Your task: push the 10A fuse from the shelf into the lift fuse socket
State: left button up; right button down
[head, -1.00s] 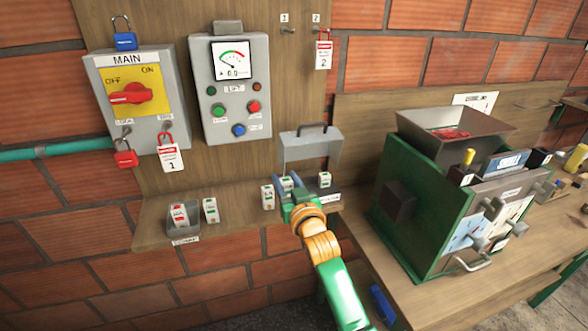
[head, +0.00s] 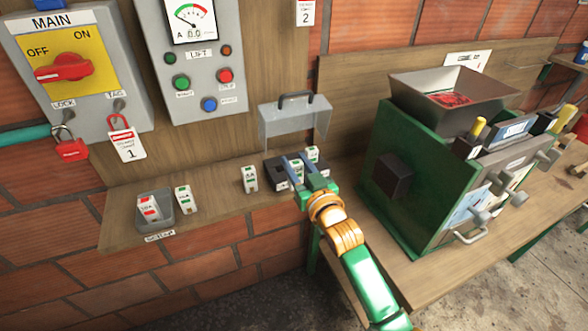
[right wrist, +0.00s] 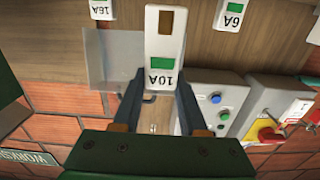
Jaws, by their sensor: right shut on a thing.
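My right gripper (head: 297,168) is shut on the 10A fuse, a white block with a green mark and a dark window. The 10A fuse (right wrist: 165,45) stands between the fingers in the right wrist view, label facing the camera. In the head view the fingers partly hide it. A dark block, perhaps the lift fuse socket (head: 274,170), shows behind the gripper; I cannot tell whether the fuse touches it. A clear cover with a handle (head: 287,120) is on the board above. My left gripper is not in view.
A 6A fuse (right wrist: 234,14) and a 16A fuse (right wrist: 101,8) flank the held fuse. A grey tray (head: 166,222) with a red-marked fuse sits on the shelf at left, another fuse beside it. The lift panel (head: 190,60) is above; a green machine (head: 425,170) stands on the right-hand bench.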

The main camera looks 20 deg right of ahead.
jog(key=w+f+b, duration=0.1)
jog(key=w+b, duration=0.5)
jog(key=w, duration=0.4)
dwell(0.3)
jog(key=shift+s, duration=0.1)
jog(key=shift+f, duration=0.25)
dwell(0.5)
jog(key=shift+f, duration=0.3)
jog(key=shift+f, duration=0.1)
dwell(0.4)
jog(key=shift+f+b, duration=0.3)
